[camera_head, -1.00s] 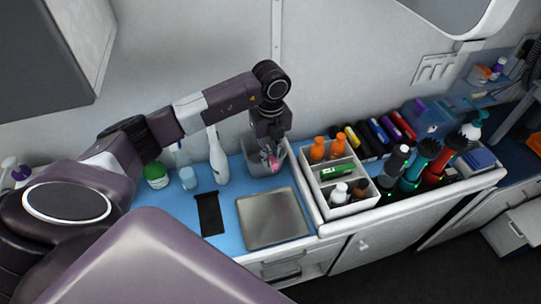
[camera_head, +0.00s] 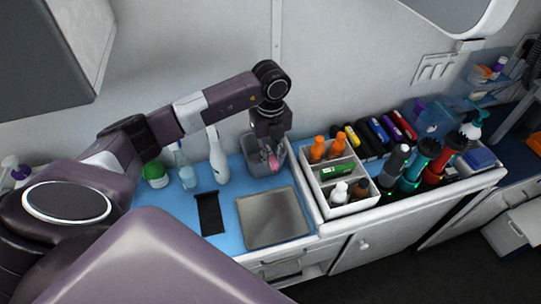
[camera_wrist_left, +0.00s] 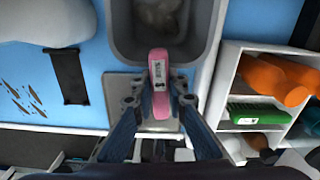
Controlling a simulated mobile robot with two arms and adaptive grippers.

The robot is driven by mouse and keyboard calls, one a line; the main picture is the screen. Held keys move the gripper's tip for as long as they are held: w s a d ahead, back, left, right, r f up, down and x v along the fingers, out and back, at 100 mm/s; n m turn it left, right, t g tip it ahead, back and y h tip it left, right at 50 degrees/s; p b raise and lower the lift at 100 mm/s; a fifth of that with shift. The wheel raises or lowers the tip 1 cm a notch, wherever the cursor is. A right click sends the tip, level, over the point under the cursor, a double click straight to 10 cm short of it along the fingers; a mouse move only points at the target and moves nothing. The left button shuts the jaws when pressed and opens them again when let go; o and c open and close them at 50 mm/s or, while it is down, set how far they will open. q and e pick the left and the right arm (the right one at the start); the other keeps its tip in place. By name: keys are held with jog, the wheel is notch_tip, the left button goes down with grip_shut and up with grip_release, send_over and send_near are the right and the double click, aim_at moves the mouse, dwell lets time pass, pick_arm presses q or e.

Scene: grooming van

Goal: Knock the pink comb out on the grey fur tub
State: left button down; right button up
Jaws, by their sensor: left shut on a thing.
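My left gripper (camera_wrist_left: 158,98) is shut on the pink comb (camera_wrist_left: 160,70), which sits between its two fingers. In the head view the left gripper (camera_head: 270,146) points down at the grey fur tub (camera_head: 251,158), and the pink comb (camera_head: 274,162) shows below it at the tub's right front side. In the wrist view the comb's far end overlaps the near rim of the fur tub (camera_wrist_left: 123,40). Pale fur lies inside the tub. Whether comb and rim touch, I cannot tell. My right gripper is not in view.
A metal plate (camera_head: 272,218) lies in front of the tub. A white divided caddy (camera_head: 345,209) with bottles stands to the right. A white brush-like tool (camera_head: 217,158) and a green jar (camera_head: 155,174) stand left. A black strip (camera_head: 209,212) lies on the blue mat.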

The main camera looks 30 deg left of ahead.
pick_arm(q)
jog(key=shift+r+p, duration=1.95)
jog(key=shift+r, duration=1.05)
